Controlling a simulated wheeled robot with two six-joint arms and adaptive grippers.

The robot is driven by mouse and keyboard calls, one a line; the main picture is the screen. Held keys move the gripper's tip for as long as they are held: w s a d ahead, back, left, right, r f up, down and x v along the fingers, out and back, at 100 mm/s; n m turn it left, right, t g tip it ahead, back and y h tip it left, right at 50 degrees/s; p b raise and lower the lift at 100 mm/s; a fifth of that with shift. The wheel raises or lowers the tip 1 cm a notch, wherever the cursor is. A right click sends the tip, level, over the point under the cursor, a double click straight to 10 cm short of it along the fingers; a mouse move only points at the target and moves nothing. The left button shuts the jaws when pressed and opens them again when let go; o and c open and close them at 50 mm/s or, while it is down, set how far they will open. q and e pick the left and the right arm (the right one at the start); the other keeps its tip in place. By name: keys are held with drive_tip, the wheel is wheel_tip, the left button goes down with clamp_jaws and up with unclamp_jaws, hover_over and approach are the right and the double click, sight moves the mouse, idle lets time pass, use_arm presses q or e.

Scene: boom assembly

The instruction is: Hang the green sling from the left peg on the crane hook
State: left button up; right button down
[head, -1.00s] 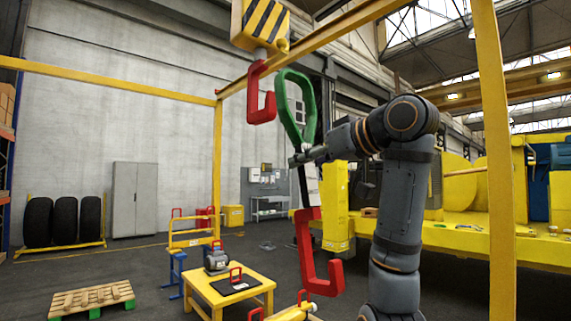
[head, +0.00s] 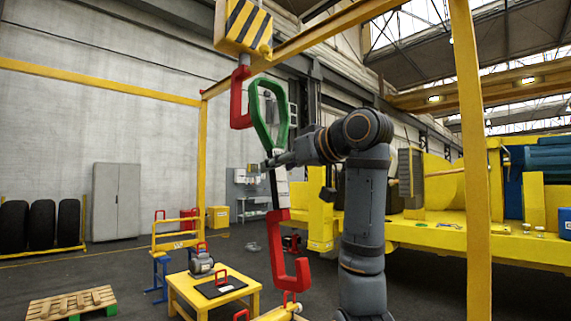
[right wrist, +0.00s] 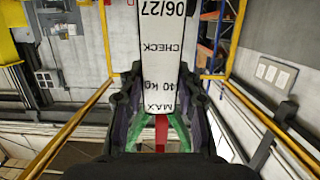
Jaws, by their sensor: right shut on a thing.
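The green sling (head: 285,135) hangs upright in the head view, its green loop at the top, a dark strap below and a red lower hook (head: 277,250) at the bottom. My right gripper (head: 272,163) is shut on the strap just below the loop. The right wrist view shows a white load label (right wrist: 165,60) by the fingers (right wrist: 155,110). The red crane hook (head: 236,105) hangs under a striped block (head: 232,38). The loop's left side is right beside the hook's tip; I cannot tell whether they touch. No left peg is identifiable. My left gripper is out of view.
A yellow gantry post (head: 468,150) stands to the right of my arm, with a yellow beam (head: 310,40) above. A yellow table (head: 243,302) with a black mat stands low ahead. A yellow machine (head: 420,230) fills the right.

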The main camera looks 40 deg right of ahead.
drive_tip(key=shift+w, duration=0.95)
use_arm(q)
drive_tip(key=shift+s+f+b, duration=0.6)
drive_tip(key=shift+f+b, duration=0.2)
use_arm(e)
drive_tip(key=w+f, duration=0.5)
drive_tip(key=w, duration=0.1)
drive_tip(key=shift+a+f, duration=0.3)
drive_tip(key=shift+f, duration=0.05)
drive_tip(key=shift+w, duration=0.1)
